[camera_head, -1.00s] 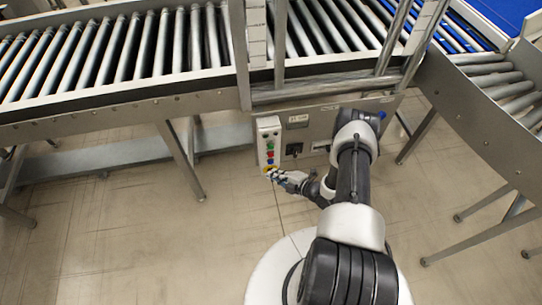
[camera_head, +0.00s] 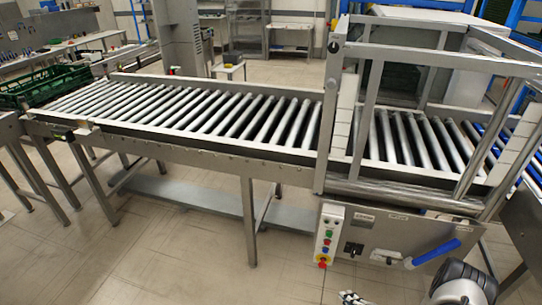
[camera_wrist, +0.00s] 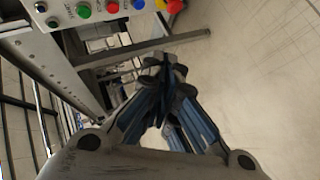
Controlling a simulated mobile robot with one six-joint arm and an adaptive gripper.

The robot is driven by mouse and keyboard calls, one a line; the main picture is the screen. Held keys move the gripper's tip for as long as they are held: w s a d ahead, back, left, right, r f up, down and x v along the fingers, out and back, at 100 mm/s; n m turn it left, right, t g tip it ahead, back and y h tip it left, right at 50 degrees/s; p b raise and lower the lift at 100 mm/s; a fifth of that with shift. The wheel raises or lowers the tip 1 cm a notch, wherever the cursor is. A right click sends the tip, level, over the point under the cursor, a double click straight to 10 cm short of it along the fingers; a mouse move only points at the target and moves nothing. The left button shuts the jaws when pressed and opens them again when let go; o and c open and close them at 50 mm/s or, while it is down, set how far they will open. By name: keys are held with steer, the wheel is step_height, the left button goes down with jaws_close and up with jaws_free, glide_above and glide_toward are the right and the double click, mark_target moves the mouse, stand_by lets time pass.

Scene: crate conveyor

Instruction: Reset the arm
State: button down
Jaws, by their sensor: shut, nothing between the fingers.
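My gripper (camera_wrist: 165,75) is shut and empty in the wrist view, with its fingertips together below the button panel. In the head view only the top of my gripper (camera_head: 352,297) shows at the bottom edge, with part of my arm to its right. The control panel (camera_head: 329,234) with coloured buttons is on the conveyor's front, just above and left of my gripper. In the wrist view the panel (camera_wrist: 66,14) runs along the top left, with green, red, blue and yellow-and-red buttons. It looks apart from the fingers.
The roller conveyor (camera_head: 215,112) crosses the head view, with a metal frame (camera_head: 330,120) over its right part. A green crate (camera_head: 45,84) stands at the far left end. A blue handle (camera_head: 436,252) is right of the panel. Conveyor legs (camera_head: 249,222) stand on open floor (camera_head: 180,260).

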steer(key=w+d+r+m+g+h, duration=0.1)
steer(key=w+d+r+h, duration=0.15)
steer(key=w+r, duration=0.45)
steer(key=w+d+r+m+g+h, duration=0.15)
steer(key=w+d+r, duration=0.25)
steer(key=r, duration=0.4)
step_height(320, 180, up, 21)
steer(key=s+a+m+g+h, duration=0.1)
steer(key=s+a+m+h, duration=0.15)
steer(key=m, duration=0.35)
steer(key=s+a+r+m+g+h, duration=0.1)
steer(key=s+a+r+m, duration=0.25)
steer(key=s+r, duration=0.3)
steer(key=s+a+r+m+g, duration=0.1)
steer(key=s+a+r+m, duration=0.1)
steer(key=s+a+r, duration=0.5)
steer(key=s+a+r+m+y, duration=0.1)
steer(key=s+a+m, duration=0.1)
steer(key=s, duration=0.7)
steer(key=s+a+r+m+g+y, duration=0.1)
steer(key=s+a+m, duration=0.2)
steer(key=s+a, duration=0.2)
steer(key=s, duration=0.3)
steer(key=shift+s+a+r, duration=0.3)
steer(key=shift+s, duration=0.1)
steer(key=shift+g, duration=0.25)
